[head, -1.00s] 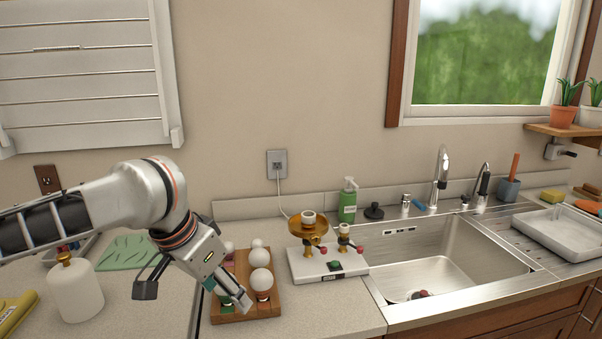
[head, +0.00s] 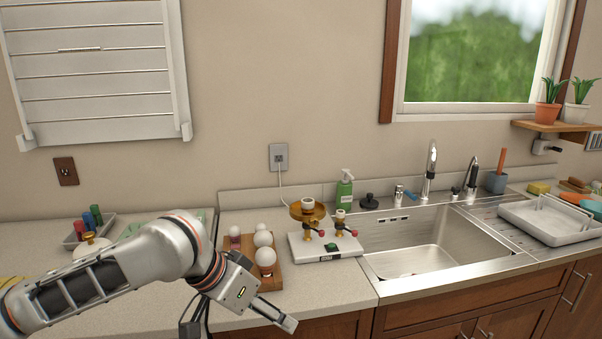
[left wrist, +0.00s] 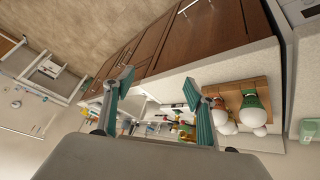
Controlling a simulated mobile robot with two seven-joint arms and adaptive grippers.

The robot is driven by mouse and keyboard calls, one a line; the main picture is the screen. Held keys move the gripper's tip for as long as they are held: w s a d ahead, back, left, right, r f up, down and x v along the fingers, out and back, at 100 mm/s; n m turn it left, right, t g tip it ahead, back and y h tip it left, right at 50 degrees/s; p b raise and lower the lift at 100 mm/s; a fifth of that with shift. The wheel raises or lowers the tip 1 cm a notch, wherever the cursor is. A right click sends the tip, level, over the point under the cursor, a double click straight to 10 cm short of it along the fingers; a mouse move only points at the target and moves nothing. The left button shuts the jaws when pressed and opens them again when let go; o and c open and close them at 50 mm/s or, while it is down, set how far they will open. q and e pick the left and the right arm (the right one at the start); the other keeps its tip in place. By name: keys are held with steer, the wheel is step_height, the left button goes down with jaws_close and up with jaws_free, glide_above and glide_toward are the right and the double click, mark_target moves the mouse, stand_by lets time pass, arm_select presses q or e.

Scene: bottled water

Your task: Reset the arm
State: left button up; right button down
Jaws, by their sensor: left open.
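My left arm comes in from the left in the head view, and its gripper (head: 272,312) hangs in front of the counter's front edge. In the left wrist view the gripper (left wrist: 160,108) has its two green-padded fingers spread apart with nothing held between them. The wooden bulb tray (head: 243,242) with several white bulbs stands on the counter behind the gripper, apart from it. The tray also shows in the left wrist view (left wrist: 222,92), beside the right finger. My right gripper is in no view.
A white board with brass fittings (head: 297,248) stands right of the tray. The steel sink (head: 480,250) lies farther right, with a white drying tray (head: 520,226) beyond. A green soap bottle (head: 345,193) stands near the wall. Counter (head: 330,292) in front of the board is clear.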

arm_select(q)
steer(key=d+f+t+h, duration=0.2)
steer(key=d+f+h, duration=0.2)
steer(key=d+f, duration=0.3)
steer(key=a+f+n+t, duration=0.3)
steer(key=f, duration=0.5)
steer(key=s+a+f+t+y, duration=0.2)
steer(key=s+a+f+y, duration=0.5)
steer(key=s+a+f, duration=1)
step_height(320, 180, down, 3)
steer(key=shift+a+r, duration=0.2)
steer(key=shift+a, duration=0.55)
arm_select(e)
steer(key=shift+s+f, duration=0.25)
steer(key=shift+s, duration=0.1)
arm_select(q)
steer(key=shift+s, duration=0.1)
